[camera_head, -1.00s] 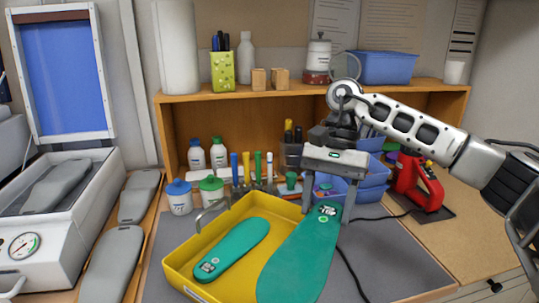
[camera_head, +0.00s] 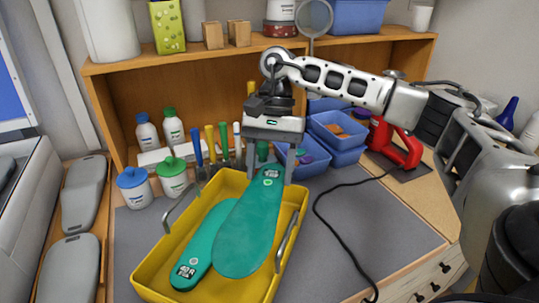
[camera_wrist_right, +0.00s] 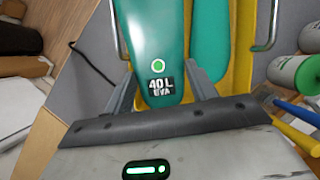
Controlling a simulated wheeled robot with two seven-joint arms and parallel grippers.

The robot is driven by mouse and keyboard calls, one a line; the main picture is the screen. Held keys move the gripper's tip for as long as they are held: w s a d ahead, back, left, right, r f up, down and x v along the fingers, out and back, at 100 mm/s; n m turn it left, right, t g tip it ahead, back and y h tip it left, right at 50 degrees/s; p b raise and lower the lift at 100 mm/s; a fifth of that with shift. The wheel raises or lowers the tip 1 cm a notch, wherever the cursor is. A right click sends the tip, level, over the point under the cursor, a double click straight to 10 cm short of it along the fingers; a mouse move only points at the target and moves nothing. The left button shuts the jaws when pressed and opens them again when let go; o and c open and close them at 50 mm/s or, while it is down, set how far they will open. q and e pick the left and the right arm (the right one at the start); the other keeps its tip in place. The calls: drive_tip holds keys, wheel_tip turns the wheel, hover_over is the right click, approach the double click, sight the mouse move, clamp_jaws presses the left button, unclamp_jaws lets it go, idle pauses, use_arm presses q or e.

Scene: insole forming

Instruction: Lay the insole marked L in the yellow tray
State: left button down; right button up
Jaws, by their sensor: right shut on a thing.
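My right gripper (camera_head: 268,172) is shut on the heel end of a green insole (camera_head: 245,238). In the right wrist view this insole (camera_wrist_right: 153,35) bears the mark "40 L EVA". The held insole hangs over the yellow tray (camera_head: 160,250), its wide toe end toward the front. A second green insole (camera_head: 192,252) lies in the tray on its left side, partly covered from view by the held one. Its dark label is small and seems to read "40 R". I cannot tell whether the two insoles touch. My left gripper is not in view.
The tray has wire handles, one at its right side (camera_head: 288,243). Lidded jars (camera_head: 135,187) and upright tools stand behind it. Blue bins (camera_head: 338,138) and a red device (camera_head: 393,145) stand at the back right. A black cable crosses the grey mat (camera_head: 360,215) right of the tray.

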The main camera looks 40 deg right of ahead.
wheel_tip(320, 180, down, 4)
drive_tip(key=shift+f, duration=0.2)
wheel_tip(320, 180, down, 3)
drive_tip(key=shift+r, duration=0.2)
wheel_tip(320, 180, down, 4)
drive_tip(key=b, duration=0.2)
drive_tip(key=shift+r+b, duration=0.2)
drive_tip(key=shift+b, duration=0.1)
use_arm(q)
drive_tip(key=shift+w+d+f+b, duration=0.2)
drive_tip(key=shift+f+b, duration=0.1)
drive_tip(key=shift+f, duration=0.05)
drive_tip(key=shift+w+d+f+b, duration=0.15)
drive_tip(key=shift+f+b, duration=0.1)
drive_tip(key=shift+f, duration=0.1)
use_arm(e)
drive_tip(key=shift+f, duration=0.6)
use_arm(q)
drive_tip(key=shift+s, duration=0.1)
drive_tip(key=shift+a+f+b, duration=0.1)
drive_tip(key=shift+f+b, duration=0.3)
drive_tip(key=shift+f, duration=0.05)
use_arm(e)
drive_tip(key=shift+f, duration=0.35)
